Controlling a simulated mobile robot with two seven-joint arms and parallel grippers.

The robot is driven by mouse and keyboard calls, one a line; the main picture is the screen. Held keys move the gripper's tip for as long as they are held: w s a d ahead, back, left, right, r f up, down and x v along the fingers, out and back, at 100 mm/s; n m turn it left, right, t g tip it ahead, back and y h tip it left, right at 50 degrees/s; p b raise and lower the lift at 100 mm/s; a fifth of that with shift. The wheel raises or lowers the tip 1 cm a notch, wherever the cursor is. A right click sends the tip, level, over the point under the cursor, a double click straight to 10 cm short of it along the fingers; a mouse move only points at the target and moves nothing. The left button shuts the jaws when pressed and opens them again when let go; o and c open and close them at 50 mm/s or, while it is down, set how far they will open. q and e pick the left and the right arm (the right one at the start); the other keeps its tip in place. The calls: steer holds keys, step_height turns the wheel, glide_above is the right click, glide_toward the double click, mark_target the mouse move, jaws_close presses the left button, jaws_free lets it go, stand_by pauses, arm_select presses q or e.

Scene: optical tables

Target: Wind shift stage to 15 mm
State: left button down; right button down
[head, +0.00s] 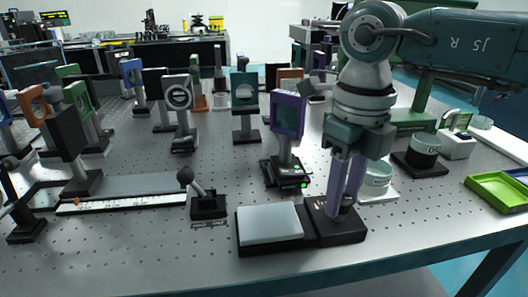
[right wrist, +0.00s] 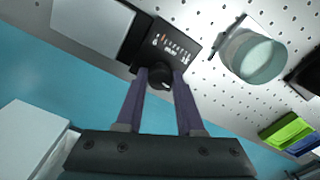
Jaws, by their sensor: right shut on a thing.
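My right gripper (head: 346,190) points straight down at the front of the table, its purple fingers shut on a small black knob. In the right wrist view the knob (right wrist: 160,76) sits between the fingertips (right wrist: 159,78), on a black panel (right wrist: 178,42) with white and orange scale marks. The panel is the right end of a low black box (head: 318,230) with a pale grey plate (head: 268,223) on its left. At left a flat grey rail carries a white ruled scale (head: 120,203) with a small orange mark; its numbers are too small to read. My left gripper is out of view.
A purple-framed optic (head: 287,115) on a black mount with green lights stands behind the box. A small lever stand (head: 207,205) is to its left. A pale round container (head: 376,180) is close behind my fingers.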

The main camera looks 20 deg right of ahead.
steer(key=m+p, duration=0.2)
steer(key=m, duration=0.3)
steer(key=shift+r+m, duration=0.15)
steer(key=shift+m, duration=0.15)
steer(key=shift+m+p, duration=0.8)
steer(key=shift+m, duration=1.4)
steer(key=c, duration=0.5)
jaws_free()
step_height(320, 180, up, 10)
steer(key=shift+f, duration=0.15)
steer(key=shift+p, duration=0.3)
